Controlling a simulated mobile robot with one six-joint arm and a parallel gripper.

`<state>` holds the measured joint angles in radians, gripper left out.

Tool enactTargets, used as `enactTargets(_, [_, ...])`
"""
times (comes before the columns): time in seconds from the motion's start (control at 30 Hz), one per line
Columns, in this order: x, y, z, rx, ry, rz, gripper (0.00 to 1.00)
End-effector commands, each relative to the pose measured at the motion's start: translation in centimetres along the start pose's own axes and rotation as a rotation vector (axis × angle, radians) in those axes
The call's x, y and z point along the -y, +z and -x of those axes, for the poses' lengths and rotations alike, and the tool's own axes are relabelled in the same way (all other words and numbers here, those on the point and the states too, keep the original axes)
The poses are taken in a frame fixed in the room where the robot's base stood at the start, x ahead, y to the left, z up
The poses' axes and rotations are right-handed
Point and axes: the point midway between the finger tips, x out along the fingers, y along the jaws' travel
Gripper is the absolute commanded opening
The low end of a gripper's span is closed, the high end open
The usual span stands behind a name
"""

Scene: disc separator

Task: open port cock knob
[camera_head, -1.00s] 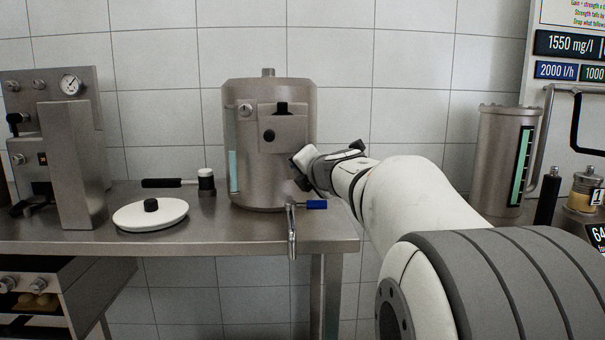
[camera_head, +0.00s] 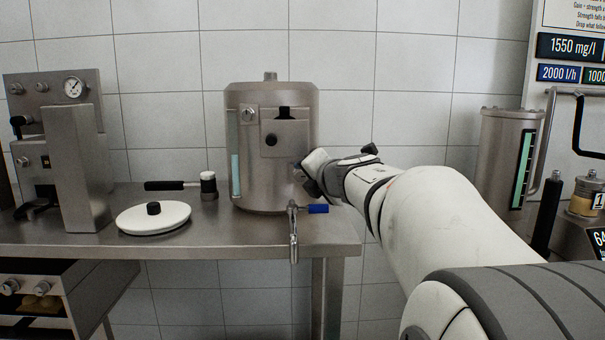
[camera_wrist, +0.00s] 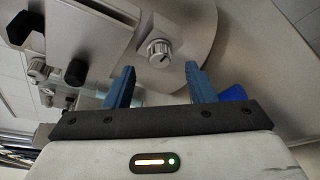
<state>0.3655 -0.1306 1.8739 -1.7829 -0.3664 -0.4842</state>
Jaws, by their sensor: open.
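A ridged silver knob (camera_wrist: 159,50) with a dark mark on its face sits on a metal surface in the wrist view. My gripper (camera_wrist: 159,67) is open, its two blue fingers apart. The knob shows between and just beyond the fingertips, and I see no grip on it. In the head view my gripper (camera_head: 304,172) is at the lower right side of the steel tank (camera_head: 240,188), and that knob cannot be made out there. A blue tap handle (camera_head: 318,209) lies just below my gripper. A blue piece (camera_wrist: 232,93) also shows beside the right finger in the wrist view.
The tank's front has a silver knob (camera_head: 249,114) and a black knob (camera_head: 271,140). A metal spout (camera_head: 293,240) hangs at the bench's front edge. A white lid (camera_head: 172,219) and black-handled tool (camera_head: 165,185) lie left on the bench (camera_head: 250,229).

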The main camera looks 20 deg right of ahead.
Motion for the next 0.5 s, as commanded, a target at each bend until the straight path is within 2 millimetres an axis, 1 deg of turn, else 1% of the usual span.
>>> enactTargets(0.03, [-0.3, 0.2, 1.1, 0.003, 0.0, -0.001, 0.5])
enactTargets(0.2, [-0.1, 0.1, 3.3, 0.001, -0.001, -0.001, 0.5])
enactTargets(0.33, [0.0, 0.0, 4.0, 0.0, -0.001, -0.001, 0.5])
enactTargets(0.5, [0.1, -0.1, 4.1, -0.001, -0.001, -0.001, 0.5])
